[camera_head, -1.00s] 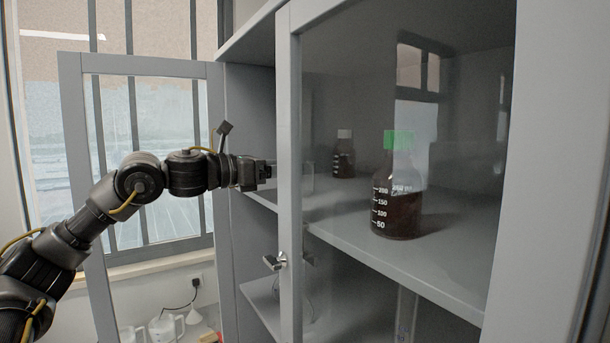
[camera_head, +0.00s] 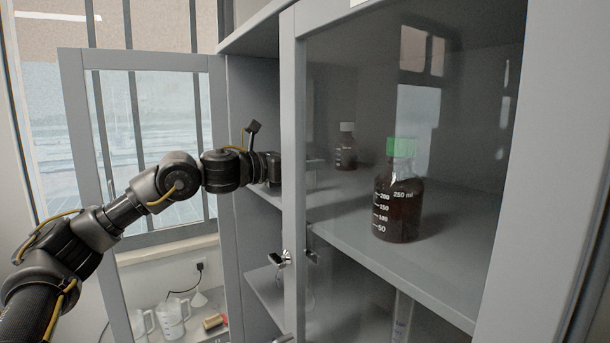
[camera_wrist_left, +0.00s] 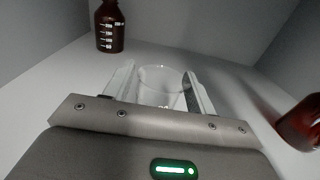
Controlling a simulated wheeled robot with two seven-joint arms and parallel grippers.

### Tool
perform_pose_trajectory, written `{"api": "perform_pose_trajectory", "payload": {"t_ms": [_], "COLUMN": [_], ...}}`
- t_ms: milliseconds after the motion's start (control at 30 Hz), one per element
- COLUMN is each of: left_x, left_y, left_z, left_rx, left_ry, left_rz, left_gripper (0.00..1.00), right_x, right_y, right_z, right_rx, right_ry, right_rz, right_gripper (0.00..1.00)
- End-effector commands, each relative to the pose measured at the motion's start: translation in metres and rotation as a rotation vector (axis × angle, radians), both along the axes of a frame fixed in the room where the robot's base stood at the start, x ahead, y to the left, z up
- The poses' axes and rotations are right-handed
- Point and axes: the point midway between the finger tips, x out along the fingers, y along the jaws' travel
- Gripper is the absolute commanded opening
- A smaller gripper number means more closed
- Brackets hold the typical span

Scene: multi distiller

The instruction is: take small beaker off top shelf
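A small clear glass beaker (camera_wrist_left: 162,88) stands upright on the top shelf (camera_wrist_left: 60,85) in the left wrist view. The fingers of my left gripper (camera_wrist_left: 160,80) are spread on either side of it, with its lower part hidden behind the gripper body. I cannot tell whether a finger touches the glass. In the head view my left gripper (camera_head: 272,170) reaches in through the open left side of the cabinet, its fingertips hidden behind the door frame. The beaker is hard to make out there. My right gripper is not in view.
A green-capped brown bottle (camera_head: 398,205) stands on the shelf behind the closed right glass door. A darker bottle (camera_head: 346,150) stands farther back, ahead of my left gripper. The open left door (camera_head: 78,130) and the central door frame (camera_head: 292,130) flank my arm.

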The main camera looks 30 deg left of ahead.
Motion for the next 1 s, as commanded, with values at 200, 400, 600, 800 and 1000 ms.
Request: {"api": "perform_pose_trajectory", "payload": {"t_ms": [200, 400, 600, 800, 1000], "left_x": [0.0, 0.0, 0.0, -0.001, -0.036], "left_y": [0.0, 0.0, 0.0, -0.001, 0.005], "left_z": [0.0, 0.0, 0.004, 0.028, 0.071], "left_rx": [0.0, 0.0, 0.0, -0.001, -0.001], "left_ry": [0.0, 0.0, -0.002, -0.007, -0.01], "left_rz": [0.0, 0.0, 0.0, -0.002, -0.001], "left_gripper": [0.27, 0.21, 0.21, 0.21, 0.2], "right_x": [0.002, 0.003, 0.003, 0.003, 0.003], "right_y": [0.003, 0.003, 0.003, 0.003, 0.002], "right_z": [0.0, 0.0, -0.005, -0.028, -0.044], "right_rx": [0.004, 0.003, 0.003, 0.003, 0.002], "right_ry": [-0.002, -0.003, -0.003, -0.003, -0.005], "right_rz": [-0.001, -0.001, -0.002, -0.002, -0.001], "right_gripper": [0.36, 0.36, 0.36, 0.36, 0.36]}}
